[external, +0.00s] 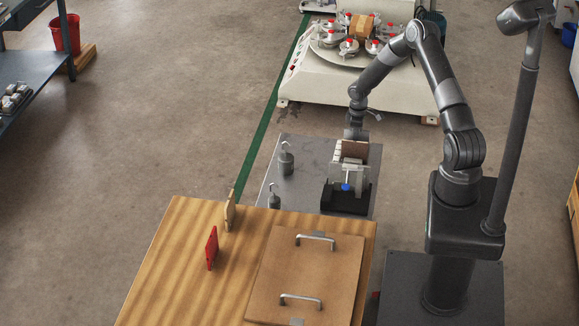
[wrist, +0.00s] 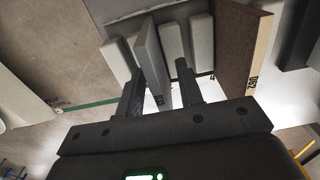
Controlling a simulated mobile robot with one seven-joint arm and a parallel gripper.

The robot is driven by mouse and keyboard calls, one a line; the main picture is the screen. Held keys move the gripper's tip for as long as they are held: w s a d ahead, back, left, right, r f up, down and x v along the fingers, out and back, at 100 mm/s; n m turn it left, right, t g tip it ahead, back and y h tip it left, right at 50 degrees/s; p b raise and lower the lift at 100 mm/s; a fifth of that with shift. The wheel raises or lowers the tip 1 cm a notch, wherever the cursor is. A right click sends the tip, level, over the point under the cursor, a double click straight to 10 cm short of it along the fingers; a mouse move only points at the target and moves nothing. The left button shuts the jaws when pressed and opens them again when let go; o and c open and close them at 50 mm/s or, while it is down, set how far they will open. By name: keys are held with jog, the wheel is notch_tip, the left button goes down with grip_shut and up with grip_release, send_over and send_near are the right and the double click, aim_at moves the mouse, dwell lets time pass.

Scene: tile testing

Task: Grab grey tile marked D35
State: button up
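A brown tile (wrist: 243,50) stands right of the grey ones, close to my right finger. The holder is on a grey metal table (external: 310,165) with hooked weights (external: 286,160). A wooden table (external: 180,260) in front carries a red tile (external: 211,248) and a tan tile (external: 230,210).

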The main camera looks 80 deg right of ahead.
jog(key=shift+c, duration=0.3)
grip_shut()
jog(key=shift+r, duration=0.15)
